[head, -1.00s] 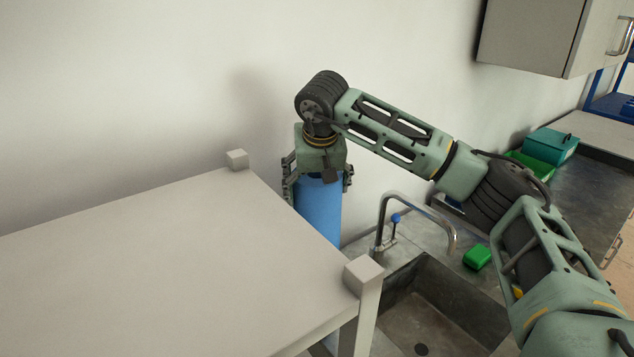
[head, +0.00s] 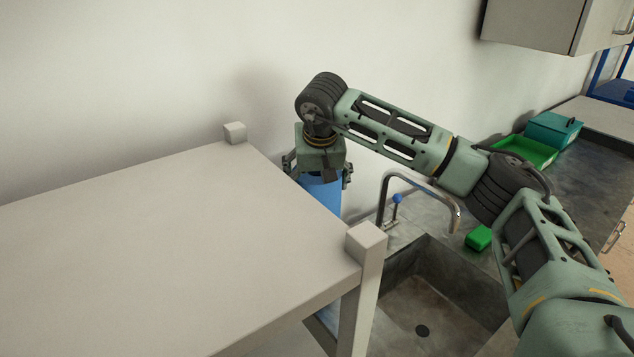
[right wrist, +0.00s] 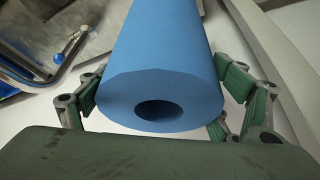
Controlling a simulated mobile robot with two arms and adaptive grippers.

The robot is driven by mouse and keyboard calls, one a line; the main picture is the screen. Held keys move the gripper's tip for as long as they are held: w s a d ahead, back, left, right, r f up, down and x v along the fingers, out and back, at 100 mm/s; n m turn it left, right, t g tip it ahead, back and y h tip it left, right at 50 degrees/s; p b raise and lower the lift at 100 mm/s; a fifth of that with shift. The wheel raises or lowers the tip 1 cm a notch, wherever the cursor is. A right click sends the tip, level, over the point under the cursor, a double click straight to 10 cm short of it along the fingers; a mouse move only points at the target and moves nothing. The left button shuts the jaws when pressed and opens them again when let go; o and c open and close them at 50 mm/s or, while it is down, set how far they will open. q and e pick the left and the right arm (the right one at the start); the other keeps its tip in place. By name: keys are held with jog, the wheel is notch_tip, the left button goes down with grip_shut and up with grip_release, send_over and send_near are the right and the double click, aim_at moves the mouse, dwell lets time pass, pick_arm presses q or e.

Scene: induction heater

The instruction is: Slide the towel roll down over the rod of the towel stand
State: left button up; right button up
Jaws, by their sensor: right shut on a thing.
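The blue towel roll (head: 322,192) hangs upright below my right gripper (head: 319,174), between the table and the wall side of the sink. The right gripper is shut on the roll near its upper end. In the right wrist view the blue roll (right wrist: 163,75) has a dark round hole in its near end, with a gripper finger (right wrist: 163,100) on each side. The roll's lower part is hidden behind the table edge in the head view. The towel stand and its rod cannot be made out in either view. My left gripper is not in view.
A pale table (head: 170,235) with raised corner posts fills the left, close beside the roll. A metal sink (head: 425,305) with a curved faucet (head: 420,180) lies right of it. A green block (head: 479,238) and a green tray (head: 525,150) sit on the counter.

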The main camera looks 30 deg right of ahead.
jog(key=o, duration=1.8)
jog(key=shift+r, duration=0.1)
jog(key=v, duration=1.2)
